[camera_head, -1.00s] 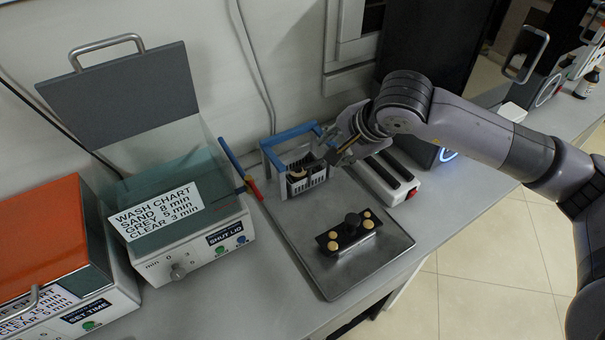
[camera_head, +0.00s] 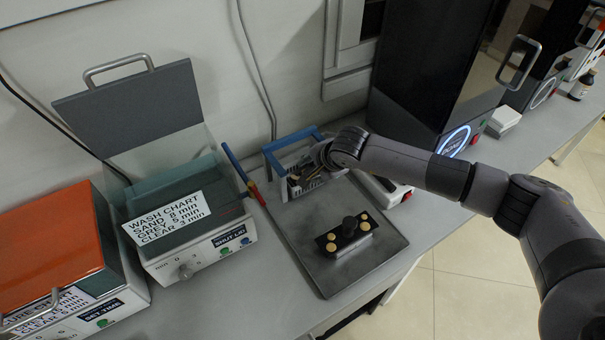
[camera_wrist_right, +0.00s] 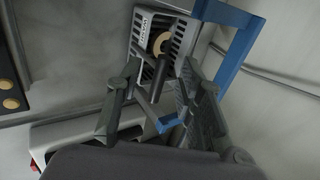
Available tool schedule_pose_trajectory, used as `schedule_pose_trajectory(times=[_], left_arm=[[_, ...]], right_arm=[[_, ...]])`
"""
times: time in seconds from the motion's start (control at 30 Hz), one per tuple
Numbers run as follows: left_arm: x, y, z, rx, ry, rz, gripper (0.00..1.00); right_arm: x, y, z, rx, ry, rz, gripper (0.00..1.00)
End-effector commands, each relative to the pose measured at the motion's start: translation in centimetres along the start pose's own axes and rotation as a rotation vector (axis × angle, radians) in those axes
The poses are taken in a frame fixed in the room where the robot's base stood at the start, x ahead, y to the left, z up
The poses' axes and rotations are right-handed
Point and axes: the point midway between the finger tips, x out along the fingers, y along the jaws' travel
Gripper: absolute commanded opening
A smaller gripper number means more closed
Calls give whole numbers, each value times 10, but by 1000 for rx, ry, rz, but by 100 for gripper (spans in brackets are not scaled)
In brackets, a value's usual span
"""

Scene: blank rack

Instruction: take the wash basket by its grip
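The wash basket (camera_head: 284,189) is a pale slotted basket with a blue grip (camera_head: 291,138), standing at the back of the metal tray. It also shows at the top of the right wrist view (camera_wrist_right: 186,38), with a blue bar (camera_wrist_right: 236,55) on its right. A tan round part with a dark rod (camera_wrist_right: 161,44) is at the basket. My right gripper (camera_head: 306,180) is at the basket and partly hides it. In the right wrist view its fingers (camera_wrist_right: 160,82) are apart, with a blue bar showing between and behind them; contact cannot be told. My left gripper is not in view.
The metal tray (camera_head: 300,262) also holds a black block with yellow knobs (camera_head: 345,236). A white unit with dark slots (camera_head: 392,190) stands right of the basket. A washer with raised lid (camera_head: 165,225) and an orange-topped unit (camera_head: 45,245) stand left. A tall black machine (camera_head: 415,90) stands behind.

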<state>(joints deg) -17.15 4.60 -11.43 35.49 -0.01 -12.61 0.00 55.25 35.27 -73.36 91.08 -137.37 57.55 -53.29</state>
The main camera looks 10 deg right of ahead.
Motion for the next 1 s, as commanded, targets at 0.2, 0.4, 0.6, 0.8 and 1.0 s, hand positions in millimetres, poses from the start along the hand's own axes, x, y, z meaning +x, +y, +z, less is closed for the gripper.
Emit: schedule_pose_trajectory(times=[0.2, 0.4, 0.6, 0.8, 1.0], left_arm=[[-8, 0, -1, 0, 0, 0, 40], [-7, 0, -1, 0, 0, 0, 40], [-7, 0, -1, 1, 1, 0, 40], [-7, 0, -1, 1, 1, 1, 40], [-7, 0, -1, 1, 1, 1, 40]], right_arm=[[20, -1, 0, 0, 0, 0, 35], [23, 0, 0, 0, 0, -1, 35], [22, 0, 0, 0, 0, -1, 25], [22, 0, 0, 1, 0, 0, 11], [22, 0, 0, 1, 0, 0, 0]])
